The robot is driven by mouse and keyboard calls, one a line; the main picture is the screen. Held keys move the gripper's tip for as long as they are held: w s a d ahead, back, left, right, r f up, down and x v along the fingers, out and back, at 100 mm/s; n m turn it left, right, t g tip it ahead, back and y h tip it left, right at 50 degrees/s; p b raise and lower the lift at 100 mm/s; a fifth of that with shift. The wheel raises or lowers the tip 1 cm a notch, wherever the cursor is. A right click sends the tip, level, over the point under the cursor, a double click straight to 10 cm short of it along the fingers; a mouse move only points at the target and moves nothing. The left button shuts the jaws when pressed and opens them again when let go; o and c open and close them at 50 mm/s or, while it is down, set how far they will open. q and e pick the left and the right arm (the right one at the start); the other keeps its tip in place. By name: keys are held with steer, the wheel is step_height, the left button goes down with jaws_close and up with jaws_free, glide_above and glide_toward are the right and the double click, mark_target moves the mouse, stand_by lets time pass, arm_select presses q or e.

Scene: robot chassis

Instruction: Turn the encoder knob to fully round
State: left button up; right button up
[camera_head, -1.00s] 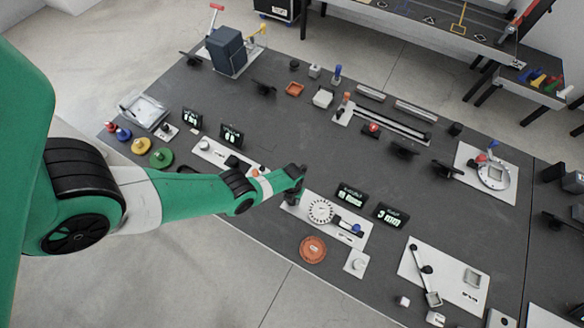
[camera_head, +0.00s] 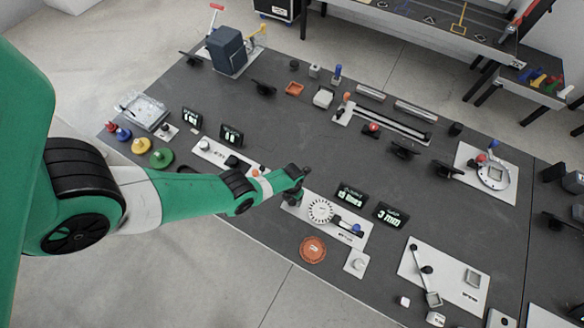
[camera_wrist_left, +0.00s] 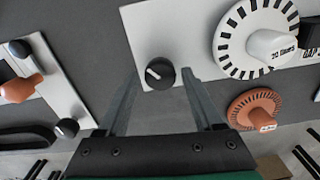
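A black round knob (camera_wrist_left: 160,73) with a white pointer line towards its upper left sits on a white plate (camera_wrist_left: 150,27). A white disc (camera_wrist_left: 256,40) with black marks around its rim and a pale hub is on the same plate; it also shows in the head view (camera_head: 320,210). My left gripper (camera_wrist_left: 159,82) is open, with one finger on each side of the black knob and gaps visible between. In the head view my left gripper (camera_head: 292,198) is over the plate's left end and hides the knob. My right gripper is not in view.
An orange disc (camera_head: 313,249) lies by the table's front edge. Two small displays (camera_head: 351,195) (camera_head: 391,215) stand behind the plate. Another white plate with a knob (camera_head: 205,145) lies to the left.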

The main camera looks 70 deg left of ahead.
arm_select(q)
steer(key=shift+o, duration=0.4)
steer(key=shift+r, duration=0.1)
step_height(320, 180, up, 12)
steer(key=p, duration=1.1)
steer(key=shift+f+p, duration=0.25)
steer(key=shift+p, duration=0.1)
